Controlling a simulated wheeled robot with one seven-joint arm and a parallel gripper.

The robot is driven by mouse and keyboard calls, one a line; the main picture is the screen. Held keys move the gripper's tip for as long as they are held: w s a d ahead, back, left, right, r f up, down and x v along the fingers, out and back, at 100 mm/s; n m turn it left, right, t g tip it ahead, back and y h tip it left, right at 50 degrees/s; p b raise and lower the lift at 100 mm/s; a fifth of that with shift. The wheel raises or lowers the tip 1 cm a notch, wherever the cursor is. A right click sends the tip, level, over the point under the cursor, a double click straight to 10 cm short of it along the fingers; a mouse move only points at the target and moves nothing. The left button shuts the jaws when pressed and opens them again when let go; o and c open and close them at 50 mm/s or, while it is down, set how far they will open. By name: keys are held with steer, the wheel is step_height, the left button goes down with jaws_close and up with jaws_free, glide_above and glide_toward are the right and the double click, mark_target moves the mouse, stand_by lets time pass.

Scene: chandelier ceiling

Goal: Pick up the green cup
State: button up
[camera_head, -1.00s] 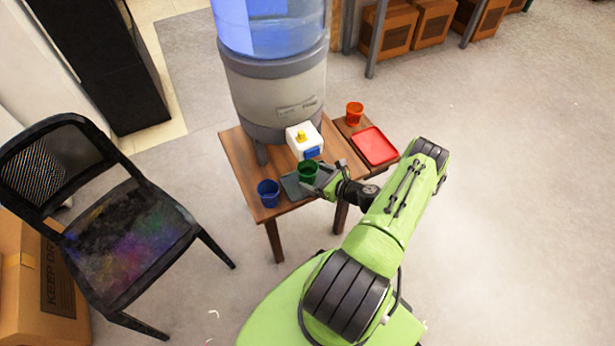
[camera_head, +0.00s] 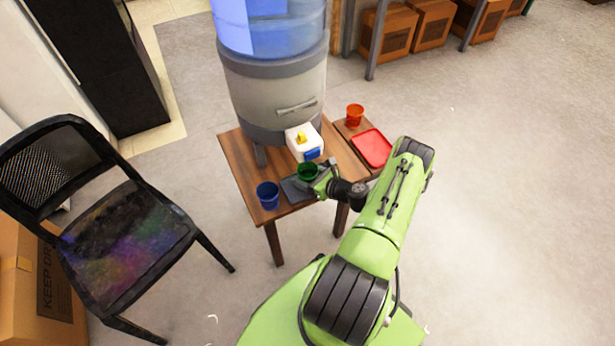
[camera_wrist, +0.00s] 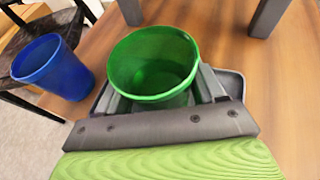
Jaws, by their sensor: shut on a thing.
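The green cup (camera_head: 308,172) stands upright at the front of the wooden table, over a dark grey tray (camera_head: 292,190). My gripper (camera_head: 318,180) reaches it from the right and is shut on it. In the wrist view the green cup (camera_wrist: 153,65) sits between the two grey fingers of my gripper (camera_wrist: 155,95), and it looks empty. The fingers hide part of its lower wall. I cannot tell whether its base touches the tray.
A blue cup (camera_head: 268,195) stands close to the left of the tray. A white box (camera_head: 303,141) and a large water dispenser (camera_head: 270,90) stand behind. A red tray (camera_head: 372,148) and an orange-red cup (camera_head: 355,115) are at the right. A black chair (camera_head: 130,240) is at the left.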

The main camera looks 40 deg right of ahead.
mark_target(301, 167)
steer(key=shift+r, duration=0.2)
steer(key=shift+s+r+p, duration=0.1)
steer(key=shift+r+p, duration=0.8)
steer(key=shift+r, duration=0.85)
steer(key=s+d+p, duration=0.2)
steer(key=s, duration=1.5)
steer(key=shift+s+f, duration=0.2)
steer(key=shift+s, duration=0.15)
